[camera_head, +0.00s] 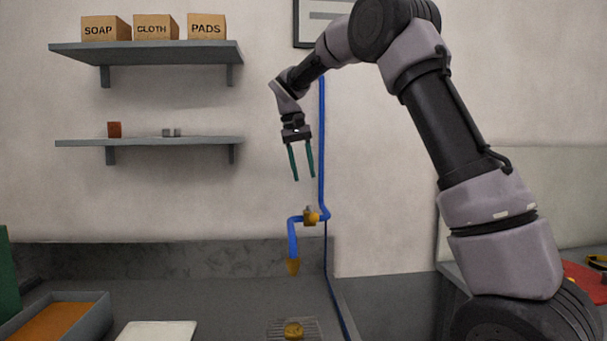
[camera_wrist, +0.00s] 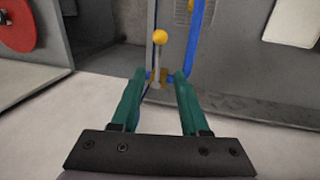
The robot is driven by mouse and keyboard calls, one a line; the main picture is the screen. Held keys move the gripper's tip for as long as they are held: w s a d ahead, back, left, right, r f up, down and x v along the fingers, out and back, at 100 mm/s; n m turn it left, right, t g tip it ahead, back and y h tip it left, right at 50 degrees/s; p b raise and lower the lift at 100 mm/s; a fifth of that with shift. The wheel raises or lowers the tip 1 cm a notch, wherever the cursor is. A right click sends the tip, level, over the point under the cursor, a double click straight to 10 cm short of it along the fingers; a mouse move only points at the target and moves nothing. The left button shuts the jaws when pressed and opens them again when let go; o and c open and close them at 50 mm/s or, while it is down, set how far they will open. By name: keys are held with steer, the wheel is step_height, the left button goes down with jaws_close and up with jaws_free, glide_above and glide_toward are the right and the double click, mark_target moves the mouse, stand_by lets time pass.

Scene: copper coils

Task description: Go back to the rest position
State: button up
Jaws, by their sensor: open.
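My gripper (camera_head: 303,179) hangs from my raised arm in the head view, with its two green fingers pointing down and apart. It is open and nothing shows between the fingers. It is above the brass valve (camera_head: 310,217) on the blue pipe (camera_head: 322,130), apart from it in the head view. In the wrist view my gripper (camera_wrist: 158,76) shows both fingers spread, with the blue pipe (camera_wrist: 194,40) beyond them. A yellow ball-shaped knob (camera_wrist: 160,37) on a thin rod shows past the fingertips.
Two wall shelves (camera_head: 150,141) hang at left; the upper one holds boxes marked SOAP, CLOTH and PADS (camera_head: 207,27). Below are a grey tray (camera_head: 95,315) with orange content, a white board (camera_head: 158,331) and a drain grate (camera_head: 275,328). A red object (camera_head: 585,280) lies at right.

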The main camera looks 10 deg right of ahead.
steer(key=s+d+r+m+t+y, duration=0.1)
steer(key=s+d+r+y, duration=0.15)
steer(key=s+d, duration=0.4)
steer(key=s+d+r+t+y, duration=0.1)
steer(key=s+d+r, duration=0.35)
steer(key=s, duration=0.25)
steer(key=s+d+f+m+t, duration=0.1)
steer(key=s+d+f+t, duration=0.1)
steer(key=s, duration=0.6)
steer(key=s+d+f+m+t, duration=0.2)
steer(key=s+d+f+t, duration=0.1)
steer(key=s, duration=0.5)
steer(key=shift+f+y, duration=0.15)
steer(key=shift+y, duration=0.2)
